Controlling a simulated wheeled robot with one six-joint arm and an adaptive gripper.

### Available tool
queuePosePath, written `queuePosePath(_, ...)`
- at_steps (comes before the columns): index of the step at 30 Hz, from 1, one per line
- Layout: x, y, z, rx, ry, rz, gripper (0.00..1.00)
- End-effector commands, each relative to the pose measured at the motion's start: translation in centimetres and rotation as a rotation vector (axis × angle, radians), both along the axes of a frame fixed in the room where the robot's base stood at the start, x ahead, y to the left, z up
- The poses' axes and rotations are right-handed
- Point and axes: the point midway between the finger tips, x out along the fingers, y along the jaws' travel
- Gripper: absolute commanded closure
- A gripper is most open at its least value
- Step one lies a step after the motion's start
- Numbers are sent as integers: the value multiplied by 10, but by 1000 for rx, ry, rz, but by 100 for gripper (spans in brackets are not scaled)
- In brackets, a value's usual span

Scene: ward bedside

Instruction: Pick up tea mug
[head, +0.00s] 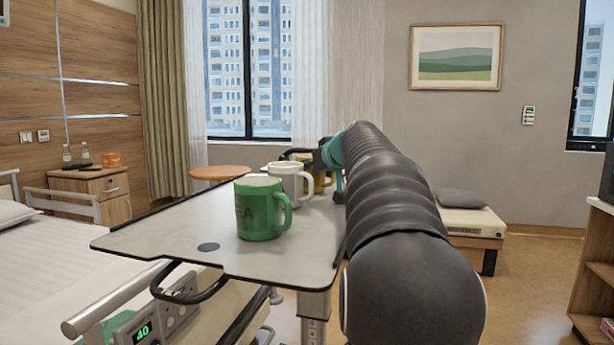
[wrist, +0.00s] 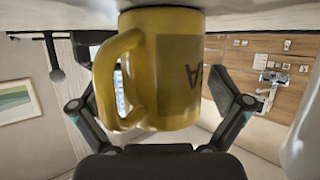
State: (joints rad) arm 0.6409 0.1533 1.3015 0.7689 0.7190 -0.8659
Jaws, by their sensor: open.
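A green mug (head: 262,220) stands upright on the overbed table, with letters reading "EA" at the visible part of its side. A white mug (head: 287,182) stands behind it, its lettering not readable. A yellow mug (head: 325,183) stands farthest back, partly hidden by the white mug and my arm. In the upside-down wrist view, the yellow mug (wrist: 175,75) fills the middle, handle to the left; only part of its dark lettering shows, including an "A". My gripper (wrist: 158,92) is open, its fingers on either side of the yellow mug; contact cannot be told.
The overbed table (head: 160,236) is bare at its near left. A bed (head: 35,270) with rails lies left. A bedside cabinet (head: 95,190), a round orange table (head: 222,172) and a low bench (head: 470,222) stand farther back. A shelf (head: 598,275) is at the right edge.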

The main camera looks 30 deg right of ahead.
Motion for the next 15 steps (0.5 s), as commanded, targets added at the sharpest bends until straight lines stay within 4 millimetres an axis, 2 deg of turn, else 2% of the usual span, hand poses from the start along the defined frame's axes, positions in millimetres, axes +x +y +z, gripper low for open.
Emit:
queuePosePath(6, 2, 3, 0, 0, -1, 4, 0)
queuePosePath(12, 2, 4, 0, -1, -1, 7, 50)
queuePosePath(14, 2, 4, 0, 0, 0, 7, 65)
queuePosePath(15, 2, 4, 1, -1, -2, 6, 68)
